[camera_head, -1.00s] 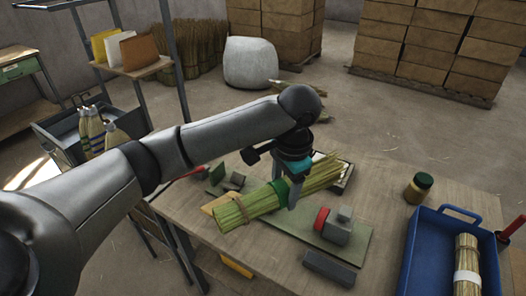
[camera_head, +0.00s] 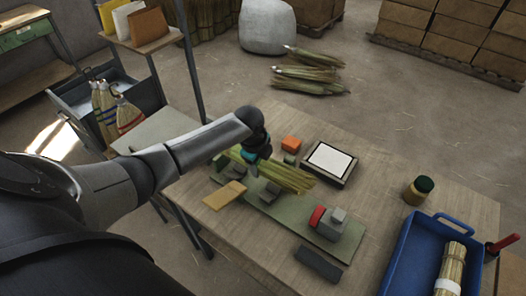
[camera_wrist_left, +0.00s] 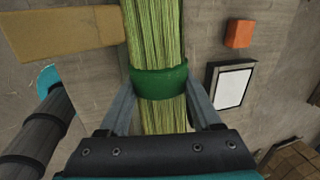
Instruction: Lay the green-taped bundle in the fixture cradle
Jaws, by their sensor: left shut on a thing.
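The green-taped bundle (camera_head: 285,177) of pale green straw lies at a slant above the far left part of the fixture's green base plate (camera_head: 292,222). My left gripper (camera_head: 256,158) is shut on it from above. In the left wrist view, the two fingers (camera_wrist_left: 161,100) press either side of the green tape (camera_wrist_left: 160,82). A grey block (camera_head: 269,192) of the fixture stands on the near side of the bundle. A grey clamp block with a red knob (camera_head: 319,216) stands at the plate's right end. I cannot tell whether the bundle touches the cradle. My right gripper is not in view.
A tan block (camera_head: 225,196) and a dark grey bar (camera_head: 318,263) lie near the plate. An orange block (camera_head: 291,144) and a white-topped tray (camera_head: 330,160) are behind. A jar (camera_head: 418,190) and a blue crate (camera_head: 405,260) holding another bundle are right.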

